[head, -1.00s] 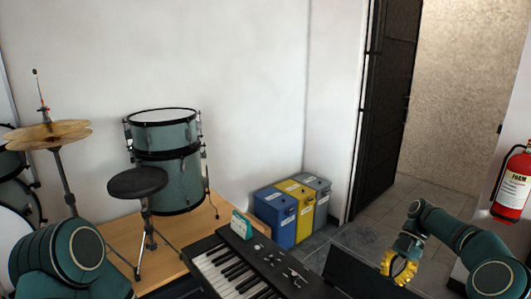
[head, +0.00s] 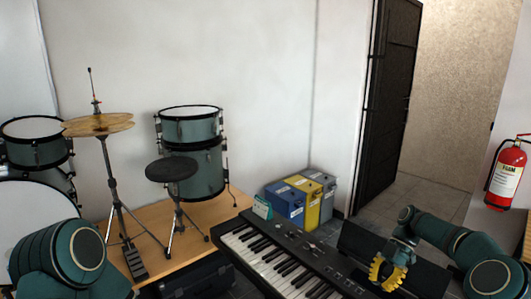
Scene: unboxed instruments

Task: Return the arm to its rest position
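My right arm comes in from the right edge and bends down at the wrist. Its hand end, the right gripper (head: 388,268), hangs above the right end of the keyboard and the dark panel beside it. A yellow toothed ring or arc shows at this hand end; I cannot tell whether it is part of the hand or something held. The fingertips cannot be made out. Of my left arm only the rounded upper part (head: 62,258) shows at the lower left, and its gripper is out of view.
An electronic keyboard (head: 300,262) with a small teal-and-white box (head: 262,208) at its far left end fills the lower middle. Drums (head: 190,125), a stool (head: 171,170) and cymbals (head: 98,124) stand at the left. Bins (head: 284,203), a dark door (head: 390,100) and an extinguisher (head: 507,175) are further back.

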